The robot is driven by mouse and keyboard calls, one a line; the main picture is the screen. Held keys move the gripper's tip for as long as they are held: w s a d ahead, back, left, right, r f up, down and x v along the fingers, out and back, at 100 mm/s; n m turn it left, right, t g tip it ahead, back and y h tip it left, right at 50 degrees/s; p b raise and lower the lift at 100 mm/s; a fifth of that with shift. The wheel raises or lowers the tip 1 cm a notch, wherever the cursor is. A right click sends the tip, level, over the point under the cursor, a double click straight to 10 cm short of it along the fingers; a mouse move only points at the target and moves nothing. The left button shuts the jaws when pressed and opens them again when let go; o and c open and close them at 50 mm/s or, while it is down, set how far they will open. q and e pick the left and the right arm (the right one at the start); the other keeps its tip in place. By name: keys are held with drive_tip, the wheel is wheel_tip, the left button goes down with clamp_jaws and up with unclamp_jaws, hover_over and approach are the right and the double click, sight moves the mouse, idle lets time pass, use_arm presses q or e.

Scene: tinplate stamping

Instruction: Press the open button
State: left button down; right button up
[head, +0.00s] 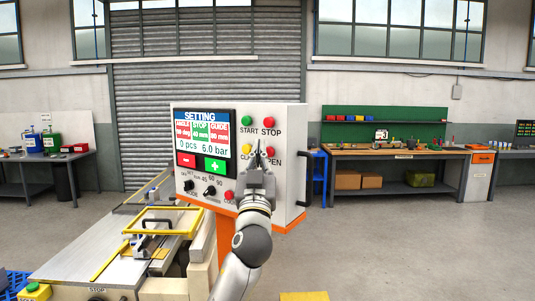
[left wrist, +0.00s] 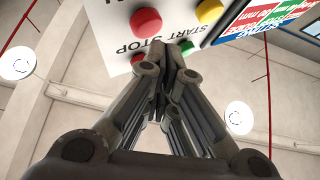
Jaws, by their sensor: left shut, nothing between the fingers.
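The control box (head: 295,185) stands in front of me with its button face toward me. The open button (head: 270,151) is red, right of the yellow close button (head: 247,149); its label is partly hidden by my gripper. My left gripper (head: 259,146) is shut and empty, its tips over the panel between these two buttons. In the left wrist view, the panel is upside down, with the open button (left wrist: 146,21) and the yellow button (left wrist: 209,10) beyond the tips (left wrist: 171,46). I cannot tell whether the tips touch the panel. My right gripper is not in view.
Above are the green start button (head: 247,121) and red stop button (head: 268,122). A settings screen (head: 203,140) is on the left. A black handle (head: 304,178) juts from the box's right side. A machine table (head: 100,262) stands at lower left.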

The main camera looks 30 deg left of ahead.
use_arm(q)
drive_tip(key=shift+w, duration=0.1)
drive_tip(key=shift+w+b, duration=0.35)
drive_tip(key=shift+w, duration=0.05)
drive_tip(key=shift+w+b, duration=0.35)
drive_tip(key=shift+b, duration=0.05)
idle(0.6)
drive_tip(key=shift+s, duration=0.1)
idle(0.3)
drive_tip(key=shift+s, duration=0.8)
drive_tip(key=s+p, duration=0.1)
drive_tip(key=s, duration=0.3)
drive_tip(key=shift+s+a, duration=0.15)
drive_tip(key=shift+s, duration=0.25)
